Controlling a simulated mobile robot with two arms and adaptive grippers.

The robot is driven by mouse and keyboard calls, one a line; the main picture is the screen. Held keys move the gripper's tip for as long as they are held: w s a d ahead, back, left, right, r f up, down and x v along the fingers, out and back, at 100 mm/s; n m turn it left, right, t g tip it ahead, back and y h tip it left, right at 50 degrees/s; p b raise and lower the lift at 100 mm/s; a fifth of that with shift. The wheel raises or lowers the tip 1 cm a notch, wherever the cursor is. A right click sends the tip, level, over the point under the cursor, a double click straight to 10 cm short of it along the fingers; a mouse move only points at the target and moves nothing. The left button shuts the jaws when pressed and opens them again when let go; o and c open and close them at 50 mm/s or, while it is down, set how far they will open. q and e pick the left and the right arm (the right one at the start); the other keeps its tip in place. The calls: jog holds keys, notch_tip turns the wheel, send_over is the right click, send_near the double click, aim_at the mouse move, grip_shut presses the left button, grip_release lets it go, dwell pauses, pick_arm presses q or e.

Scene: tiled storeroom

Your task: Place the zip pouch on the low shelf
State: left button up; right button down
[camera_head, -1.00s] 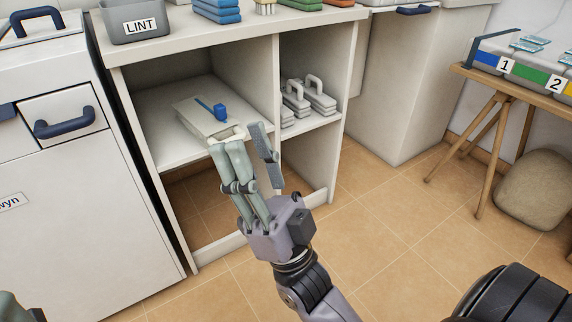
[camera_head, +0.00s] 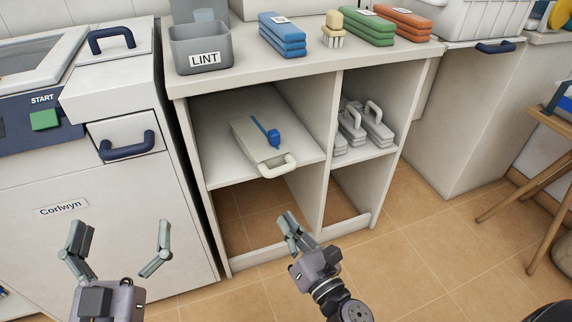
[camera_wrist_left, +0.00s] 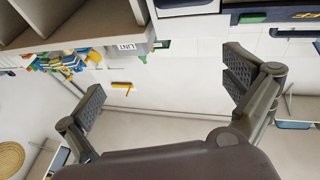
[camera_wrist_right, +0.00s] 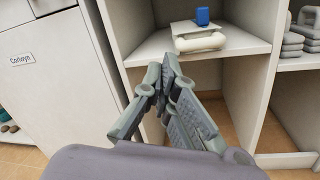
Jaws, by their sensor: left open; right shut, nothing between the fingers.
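The zip pouch (camera_head: 260,143) is a flat cream case with a blue zip pull and a pale loop handle. It lies on the shelf board (camera_head: 219,173) in the left compartment of the white cabinet, its loop at the front edge. In the right wrist view the pouch (camera_wrist_right: 199,36) shows end-on. My right gripper (camera_head: 284,219) is shut and empty, below and in front of the shelf, apart from the pouch. My left gripper (camera_head: 120,240) is open and empty in front of the white machine at the left, well away from the pouch.
Grey irons (camera_head: 365,128) stand in the right compartment. A grey LINT bin (camera_head: 200,48) and folded blue cloths (camera_head: 282,38) sit on the cabinet top, with green and orange stacks beside them. The tiled floor (camera_head: 420,240) in front is clear.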

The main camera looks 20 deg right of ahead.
pick_arm(q)
notch_tip(320, 180, down, 12)
jog(key=a+g+y+p, duration=0.1)
jog(key=g+y+p, duration=0.1)
jog(key=g, duration=0.5)
jog(key=shift+s+a+g+p, duration=0.3)
jog(key=shift+s+p, duration=0.05)
jog(key=shift+s, duration=0.05)
pick_arm(e)
jog(key=w+d+f+n+h, duration=0.1)
jog(key=w, duration=0.6)
jog(key=w+d+f+n+h, duration=0.1)
jog(key=w+d+n, duration=0.1)
jog(key=w, duration=0.5)
jog(key=shift+w+d+f+g+h, duration=0.15)
jog(key=shift+w+d+g+h, duration=0.1)
jog(key=shift+g+h, duration=0.05)
pick_arm(q)
jog(key=shift+w+r, duration=0.1)
jog(key=shift+r, duration=0.05)
pick_arm(e)
jog(key=shift+w, duration=1.1)
jog(key=shift+s, duration=0.1)
